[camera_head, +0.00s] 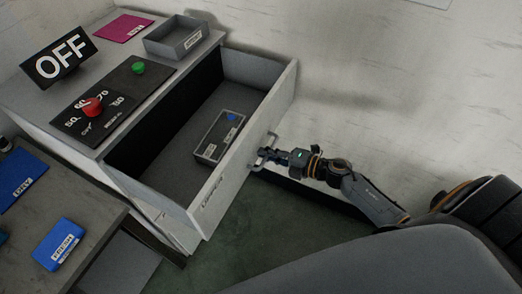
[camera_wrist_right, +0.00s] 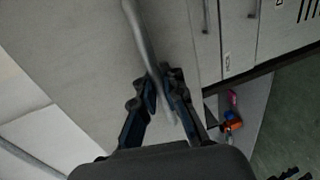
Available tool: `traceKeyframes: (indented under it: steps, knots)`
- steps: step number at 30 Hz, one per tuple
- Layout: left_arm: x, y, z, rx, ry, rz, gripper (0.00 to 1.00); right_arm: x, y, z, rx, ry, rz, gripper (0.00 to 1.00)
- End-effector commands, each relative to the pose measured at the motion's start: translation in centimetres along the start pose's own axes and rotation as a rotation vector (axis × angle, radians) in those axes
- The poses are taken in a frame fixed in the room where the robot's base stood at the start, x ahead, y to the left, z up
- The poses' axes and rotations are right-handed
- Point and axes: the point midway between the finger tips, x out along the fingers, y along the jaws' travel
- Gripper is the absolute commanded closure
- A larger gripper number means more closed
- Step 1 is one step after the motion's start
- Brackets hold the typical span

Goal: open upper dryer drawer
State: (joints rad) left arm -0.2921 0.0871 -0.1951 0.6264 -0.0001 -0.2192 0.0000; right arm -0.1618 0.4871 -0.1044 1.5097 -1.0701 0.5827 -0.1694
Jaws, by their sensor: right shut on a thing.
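The upper dryer drawer (camera_head: 205,205) is pulled out from the white dryer cabinet, and its inside is open to view. A small grey tray (camera_head: 217,137) with a blue item in it lies on the drawer floor. My right gripper (camera_head: 265,155) is shut on the drawer's metal handle (camera_head: 270,142) at the drawer front. In the right wrist view the bar handle (camera_wrist_right: 145,40) runs between the fingers of the right gripper (camera_wrist_right: 164,95). My left gripper is not in view.
The dryer top carries an OFF sign (camera_head: 59,56), a panel with a red knob (camera_head: 92,106) and green button (camera_head: 138,68), and a grey bin (camera_head: 173,38). A table (camera_head: 95,210) with blue boxes stands at left. A wall is behind the drawer.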

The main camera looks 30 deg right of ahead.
Motion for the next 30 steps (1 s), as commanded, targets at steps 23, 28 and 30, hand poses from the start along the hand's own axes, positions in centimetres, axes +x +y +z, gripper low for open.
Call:
traceKeyframes:
  steps: [23, 28, 30]
  knots:
    - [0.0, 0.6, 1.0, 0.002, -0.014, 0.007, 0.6, -0.2, 0.0, 0.0, 0.0, -0.001, 0.001, 0.81]
    - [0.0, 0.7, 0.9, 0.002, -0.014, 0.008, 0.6, -2.1, -0.1, 0.0, 0.0, -0.001, -0.003, 0.81]
    - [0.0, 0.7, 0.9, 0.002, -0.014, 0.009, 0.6, -3.4, -0.1, 0.0, 0.0, -0.001, -0.003, 0.81]
